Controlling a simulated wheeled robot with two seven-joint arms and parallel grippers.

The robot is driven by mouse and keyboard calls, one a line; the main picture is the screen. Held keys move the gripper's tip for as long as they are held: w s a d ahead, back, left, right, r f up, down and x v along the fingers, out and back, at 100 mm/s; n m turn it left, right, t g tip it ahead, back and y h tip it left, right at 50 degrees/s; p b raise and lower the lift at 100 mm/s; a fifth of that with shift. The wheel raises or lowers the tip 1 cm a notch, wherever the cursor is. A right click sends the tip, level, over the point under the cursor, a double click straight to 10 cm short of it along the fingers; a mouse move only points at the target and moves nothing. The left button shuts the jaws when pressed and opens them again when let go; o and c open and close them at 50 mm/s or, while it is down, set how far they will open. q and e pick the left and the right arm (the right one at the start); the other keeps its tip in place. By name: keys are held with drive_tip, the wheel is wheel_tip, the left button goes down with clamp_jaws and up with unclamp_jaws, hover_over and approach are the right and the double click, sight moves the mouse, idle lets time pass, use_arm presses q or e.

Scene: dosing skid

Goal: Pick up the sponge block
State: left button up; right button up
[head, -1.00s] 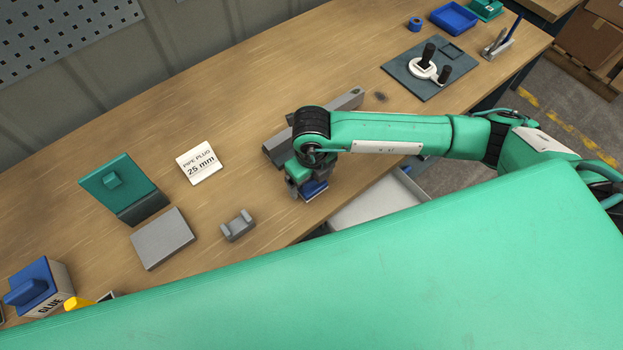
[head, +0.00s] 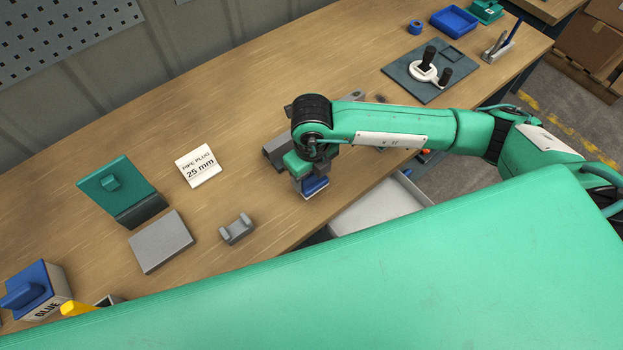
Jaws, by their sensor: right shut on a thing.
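The sponge block (head: 314,187) is a small blue block with a pale lower edge, near the front edge of the wooden bench. My right gripper (head: 312,178) points down over it and is shut on it. The gripper and wrist hide the block's upper part. The block seems slightly above the bench top, but the gap is hard to judge from this angle. My left gripper is not in view.
A grey bar (head: 278,150) lies just behind the gripper, partly hidden by my wrist. A grey cradle (head: 237,229), a grey block (head: 161,242) and a "PIPE PLUG 25 mm" card (head: 198,165) are to the left. An open pale drawer (head: 378,208) is below the front edge.

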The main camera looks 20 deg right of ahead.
wheel_tip(320, 180, up, 17)
drive_tip(key=b, duration=0.2)
drive_tip(key=shift+f, duration=0.2)
